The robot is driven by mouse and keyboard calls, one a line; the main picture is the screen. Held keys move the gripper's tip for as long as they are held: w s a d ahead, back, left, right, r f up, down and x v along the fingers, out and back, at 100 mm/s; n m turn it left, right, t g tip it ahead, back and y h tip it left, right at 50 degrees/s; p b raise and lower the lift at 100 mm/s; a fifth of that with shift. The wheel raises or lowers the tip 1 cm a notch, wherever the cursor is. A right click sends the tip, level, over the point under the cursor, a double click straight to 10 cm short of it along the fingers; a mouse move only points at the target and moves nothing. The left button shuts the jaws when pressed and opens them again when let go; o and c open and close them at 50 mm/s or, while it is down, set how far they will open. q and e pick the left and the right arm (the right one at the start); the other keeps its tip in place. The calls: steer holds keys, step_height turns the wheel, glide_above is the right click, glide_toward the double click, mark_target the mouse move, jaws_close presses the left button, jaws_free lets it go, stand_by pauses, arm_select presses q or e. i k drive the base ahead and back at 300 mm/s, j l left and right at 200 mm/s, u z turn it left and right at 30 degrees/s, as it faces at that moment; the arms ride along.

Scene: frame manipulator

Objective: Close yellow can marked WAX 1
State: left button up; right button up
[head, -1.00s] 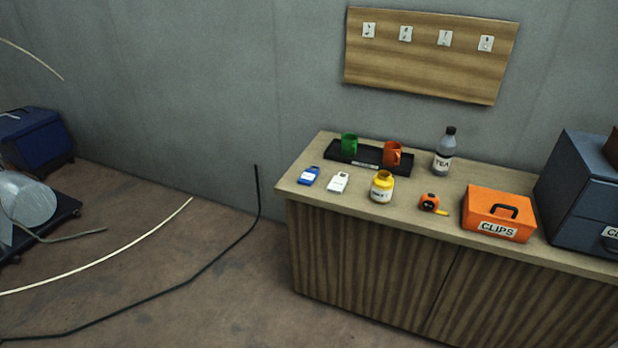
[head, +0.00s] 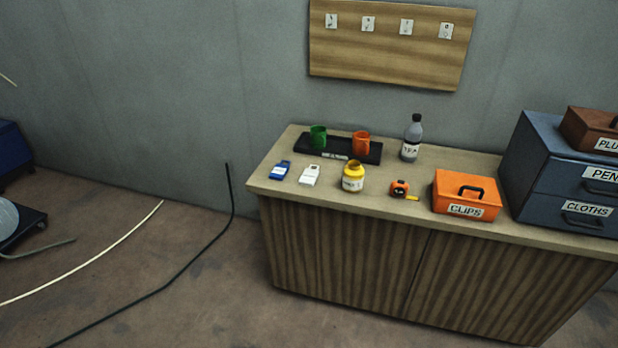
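A yellow can (head: 353,177) with a white label stands upright near the front edge of the wooden cabinet top. The label's print is too small to read surely. Its top appears to show a dark opening with a yellow rim, and I see no separate lid beside it. Neither of my grippers shows in the head view.
On the cabinet top (head: 330,202) stand a black tray (head: 338,149) with green and orange mugs, a bottle (head: 412,138), a tape measure (head: 400,188), an orange CLIPS box (head: 466,195), blue drawers (head: 560,175) and two small tags. Floor at left has cables (head: 150,292).

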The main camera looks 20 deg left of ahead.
mark_target(353, 174)
steer(key=i+l+u, duration=0.25)
steer(key=i+l, duration=0.15)
steer(key=i+l+u, duration=0.25)
steer(key=i+j+z, duration=0.2)
steer(key=i+j, duration=0.2)
steer(key=j, duration=0.2)
steer(key=i+j+z, duration=0.1)
steer(key=j, duration=0.25)
steer(key=i+j+z, duration=0.1)
steer(key=i+j, duration=0.3)
steer(key=j, duration=0.25)
steer(key=i+j+z, duration=0.15)
steer(key=j, duration=0.2)
steer(key=i, duration=0.25)
